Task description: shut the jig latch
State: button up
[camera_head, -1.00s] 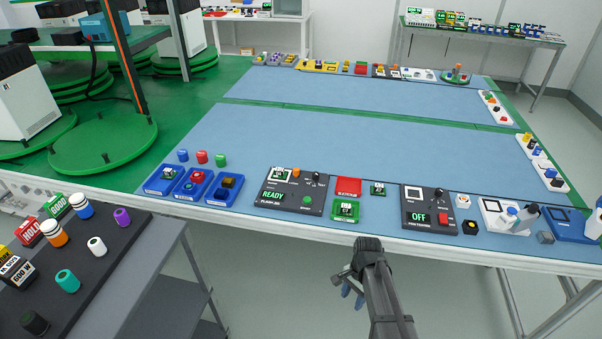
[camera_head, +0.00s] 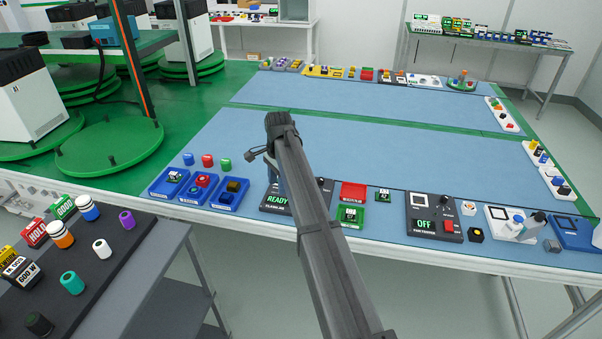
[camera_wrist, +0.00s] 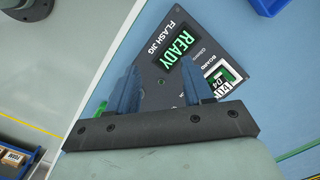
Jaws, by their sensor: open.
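The flash jig (camera_head: 275,203) is a dark box at the front of the blue mat, with a lit green READY display. In the head view my arm covers its middle and most of its board seat. The latch cannot be made out in either view.
Blue trays (camera_head: 229,194) with parts stand left of the jig. A red block (camera_head: 353,190) and a green board holder (camera_head: 351,215) lie to its right, then a tester (camera_head: 434,216) reading OFF. The mat (camera_head: 350,140) behind is clear.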

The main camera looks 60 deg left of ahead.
jog(key=w+a+r, duration=0.3)
jog(key=w+r, duration=0.1)
jog(key=w, duration=0.2)
jog(key=w+a+r, duration=0.4)
jog(key=w, duration=0.2)
jog(key=shift+m+t, duration=0.3)
jog(key=f, duration=1.4)
jog(key=shift+w+d, duration=0.3)
grip_shut()
